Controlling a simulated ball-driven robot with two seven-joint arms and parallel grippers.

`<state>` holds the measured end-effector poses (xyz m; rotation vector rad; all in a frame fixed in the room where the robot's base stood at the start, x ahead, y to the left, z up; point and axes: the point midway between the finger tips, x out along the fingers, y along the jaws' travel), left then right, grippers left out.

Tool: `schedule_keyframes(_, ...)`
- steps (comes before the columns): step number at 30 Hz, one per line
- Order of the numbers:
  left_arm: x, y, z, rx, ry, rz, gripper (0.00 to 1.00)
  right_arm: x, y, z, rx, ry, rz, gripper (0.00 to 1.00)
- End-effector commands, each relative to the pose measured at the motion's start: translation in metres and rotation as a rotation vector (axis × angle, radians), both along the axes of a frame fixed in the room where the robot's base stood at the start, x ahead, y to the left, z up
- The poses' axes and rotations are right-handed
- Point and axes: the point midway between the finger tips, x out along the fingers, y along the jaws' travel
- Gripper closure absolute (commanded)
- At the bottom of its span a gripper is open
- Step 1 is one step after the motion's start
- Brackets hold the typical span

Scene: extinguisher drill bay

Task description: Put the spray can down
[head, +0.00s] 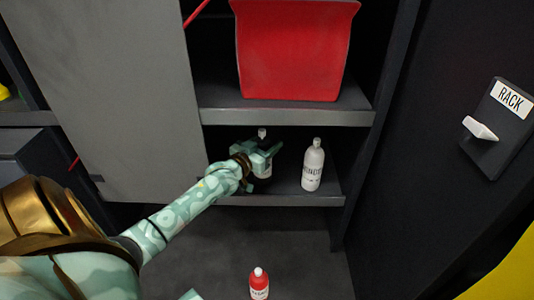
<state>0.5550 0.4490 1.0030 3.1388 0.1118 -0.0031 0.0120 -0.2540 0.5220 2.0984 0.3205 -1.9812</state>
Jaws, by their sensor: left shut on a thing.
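My left gripper (264,158) reaches into the lower shelf compartment and is shut on the spray can (262,133). The can's pale cap shows above the fingers and a little of its pale body shows below them. The fingers hide most of the can. It looks upright over the lower shelf (290,200), near the front edge. I cannot tell whether its base touches the shelf.
A white labelled bottle (313,167) stands on the lower shelf, right of the can. A red bin (295,50) sits on the shelf above. A red bottle (259,284) with a white cap stands lower down. A grey door panel (120,100) borders the left.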

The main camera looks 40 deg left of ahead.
Motion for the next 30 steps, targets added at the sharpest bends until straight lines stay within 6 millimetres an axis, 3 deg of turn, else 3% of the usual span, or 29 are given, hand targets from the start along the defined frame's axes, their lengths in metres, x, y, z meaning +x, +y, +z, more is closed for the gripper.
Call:
schedule_keyframes(2,0.007,0.007,0.002,0.003,-0.005,0.002,0.96,-0.001,0.002,-0.004,0.002,0.003,-0.001,0.64)
schedule_keyframes(6,0.006,0.006,-0.029,0.002,0.002,0.001,0.96,-0.006,0.004,-0.017,0.005,0.012,-0.002,0.64)
schedule_keyframes(8,0.006,0.006,-0.035,0.001,-0.001,0.001,0.96,-0.006,0.005,-0.020,0.006,0.014,-0.002,0.64)
schedule_keyframes(18,0.006,0.005,-0.036,0.002,-0.003,0.001,0.96,-0.006,0.005,-0.019,0.006,0.014,-0.002,0.64)
schedule_keyframes(19,0.005,0.005,-0.037,0.002,0.000,0.001,0.44,-0.006,0.005,-0.019,0.006,0.014,-0.001,0.64)
schedule_keyframes(21,0.005,0.005,-0.036,0.002,-0.001,0.001,0.25,-0.006,0.005,-0.019,0.006,0.014,-0.001,0.64)
schedule_keyframes(30,0.005,0.005,-0.034,0.002,-0.002,0.001,0.25,-0.006,0.002,-0.018,0.002,0.012,0.001,0.64)
